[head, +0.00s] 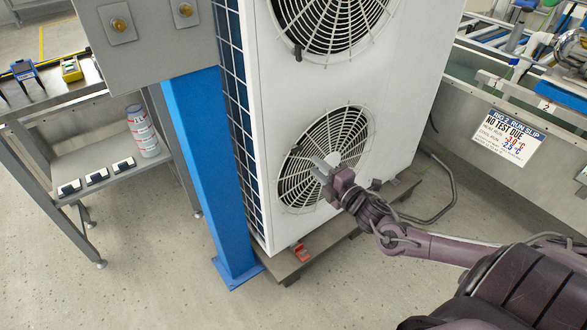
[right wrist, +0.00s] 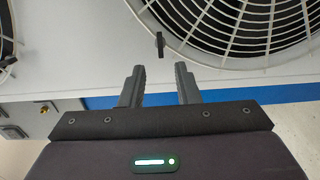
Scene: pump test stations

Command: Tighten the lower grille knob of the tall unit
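The tall unit (head: 395,75) is a white cabinet with two round fan grilles. The lower grille (head: 325,155) also fills the upper right of the right wrist view (right wrist: 235,25). Its knob, a small dark bar (right wrist: 160,44), stands at the grille's rim, just beyond and roughly between my fingertips. The upper grille's dark knob (head: 298,52) sits at that grille's lower left. My right gripper (head: 322,165) is in front of the lower grille; in the right wrist view (right wrist: 158,75) its two fingers are apart with nothing between them. My left gripper is out of view.
A blue post (head: 215,170) with a grey plate (head: 150,35) stands left of the unit. A black hose (head: 445,195) lies by the unit.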

